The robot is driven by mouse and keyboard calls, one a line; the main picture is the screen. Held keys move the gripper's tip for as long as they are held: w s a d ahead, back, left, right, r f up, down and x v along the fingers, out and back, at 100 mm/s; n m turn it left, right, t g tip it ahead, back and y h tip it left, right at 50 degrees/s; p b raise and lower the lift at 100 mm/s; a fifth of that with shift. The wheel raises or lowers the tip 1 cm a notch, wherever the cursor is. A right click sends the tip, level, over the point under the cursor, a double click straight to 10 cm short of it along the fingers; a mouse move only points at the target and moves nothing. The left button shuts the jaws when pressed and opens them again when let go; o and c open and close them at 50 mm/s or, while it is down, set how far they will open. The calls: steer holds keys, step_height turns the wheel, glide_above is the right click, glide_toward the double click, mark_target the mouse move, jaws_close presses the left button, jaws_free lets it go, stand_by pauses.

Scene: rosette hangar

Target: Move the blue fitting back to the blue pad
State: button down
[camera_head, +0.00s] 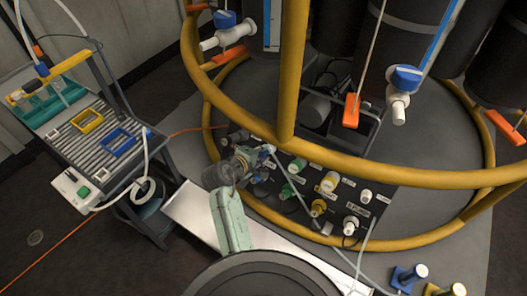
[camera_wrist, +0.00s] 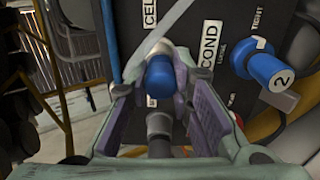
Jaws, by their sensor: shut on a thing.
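In the wrist view a fitting with a blue cap (camera_wrist: 160,75) and a grey lower body sits between the fingers of my gripper (camera_wrist: 162,84), which is shut on it. A pale hose passes close by the cap. In the head view my gripper (camera_head: 258,157) is at the upper left part of the dark connector panel (camera_head: 385,190); the held fitting is mostly hidden there. A blue square frame (camera_head: 118,142) lies on the ribbed cart top at left. A blue square base (camera_head: 409,277) carrying a pale-topped cylinder stands at lower right; I cannot tell which is the pad.
Another blue connector marked 2 (camera_wrist: 254,59) is right of my gripper. A yellow frame (camera_head: 88,121) lies beside the blue one on the cart (camera_head: 105,160). A yellow rail (camera_head: 400,176) curves around the panel and dark tanks. Several hoses hang nearby.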

mark_target(261, 154)
steer(key=shift+r, duration=0.1)
steer(key=shift+p+v, duration=2.35)
steer(key=shift+v, duration=0.6)
steer(key=shift+s, duration=0.1)
steer(key=s+d+f+n+g+y, duration=0.2)
steer(key=s+d+f+n+g, duration=0.15)
steer(key=s+f, duration=0.4)
steer(key=s+d+f+n+g+y, duration=0.25)
steer(key=s+f+n, duration=0.2)
steer(key=s, duration=0.55)
steer(key=s+d+f+n+g+y, duration=0.2)
steer(key=s+d+f+n+g, duration=0.25)
steer(key=s, duration=0.45)
steer(key=shift+m+t, duration=0.25)
steer(key=shift+t, duration=0.2)
steer(key=shift+w+a+f, duration=0.15)
steer(key=shift+f, duration=1.3)
steer(key=shift+w+a+f, duration=0.1)
steer(key=shift+a+f, duration=0.05)
steer(key=shift+f, duration=1.3)
